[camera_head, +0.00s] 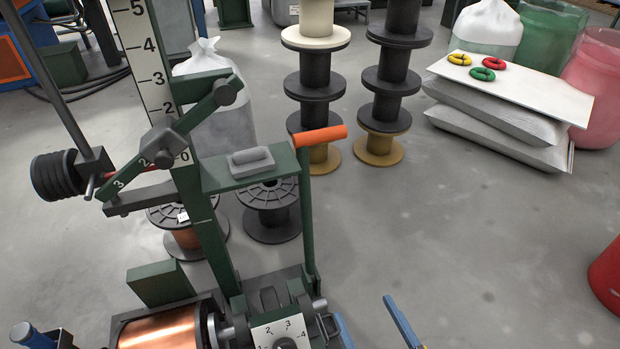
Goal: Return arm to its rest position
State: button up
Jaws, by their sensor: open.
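My arm and my gripper do not show in this view. A green winding machine (215,255) with an upright scale (152,55) fills the left and lower left. A spool wound with copper wire (160,330) sits in it at the bottom edge. An orange-handled lever (320,137) sticks out to the right of its post. A spool with copper on it (185,238) and a black spool (271,212) stand on the floor behind the machine.
Stacked spools (316,75) and (390,80) stand at the back. Sacks (500,118) carry a white board (530,93) with yellow, red and green rings. A red container (606,280) is at the right edge. The floor (450,230) at centre right is clear. A blue bar (402,322) rises at the bottom.

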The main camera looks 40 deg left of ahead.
jog(key=v, duration=0.2)
jog(key=shift+s+d+p, duration=0.15)
jog(key=shift+d+p, duration=0.15)
jog(key=shift+p, duration=0.05)
jog(key=shift+r, duration=0.1)
